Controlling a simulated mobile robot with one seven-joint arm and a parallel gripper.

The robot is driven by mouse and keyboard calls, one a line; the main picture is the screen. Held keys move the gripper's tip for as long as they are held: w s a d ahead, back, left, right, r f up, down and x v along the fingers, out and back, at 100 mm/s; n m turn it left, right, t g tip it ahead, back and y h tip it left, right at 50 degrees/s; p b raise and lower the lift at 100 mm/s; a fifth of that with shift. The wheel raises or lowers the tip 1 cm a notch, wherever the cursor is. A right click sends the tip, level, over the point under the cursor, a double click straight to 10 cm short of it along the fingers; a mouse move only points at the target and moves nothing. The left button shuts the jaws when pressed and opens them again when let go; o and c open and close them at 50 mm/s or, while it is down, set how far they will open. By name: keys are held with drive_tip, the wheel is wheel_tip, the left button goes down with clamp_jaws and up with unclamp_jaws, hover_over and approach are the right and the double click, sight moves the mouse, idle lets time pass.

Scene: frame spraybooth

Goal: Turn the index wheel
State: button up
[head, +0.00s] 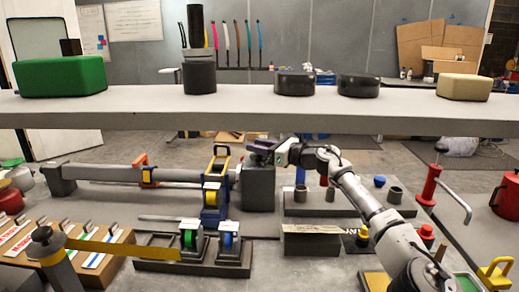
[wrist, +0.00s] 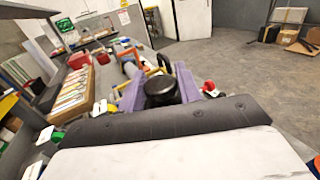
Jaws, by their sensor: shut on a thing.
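My gripper (head: 264,149) is above the dark grey block (head: 258,188) in the middle of the head view. In the wrist view its two purple fingers (wrist: 160,88) stand on either side of a black round knob (wrist: 162,93), which appears to be the index wheel. The gripper is shut on this knob. In the head view the fingers and wrist hide most of the knob. I see no clear index mark on it.
A long grey shelf (head: 300,118) crosses above the work area and carries several blocks. A blue stand with a yellow handle (head: 214,190) is just left of the block. A red-handled post (head: 430,185) stands at right.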

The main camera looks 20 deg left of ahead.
idle(0.4)
drive_tip(key=o, duration=0.9)
drive_tip(key=shift+o, duration=0.2)
drive_tip(key=s+d+b, duration=0.1)
drive_tip(key=d+b, duration=0.1)
drive_tip(key=d, duration=0.5)
drive_tip(key=shift+d, duration=0.15)
drive_tip(key=shift+s, duration=0.1)
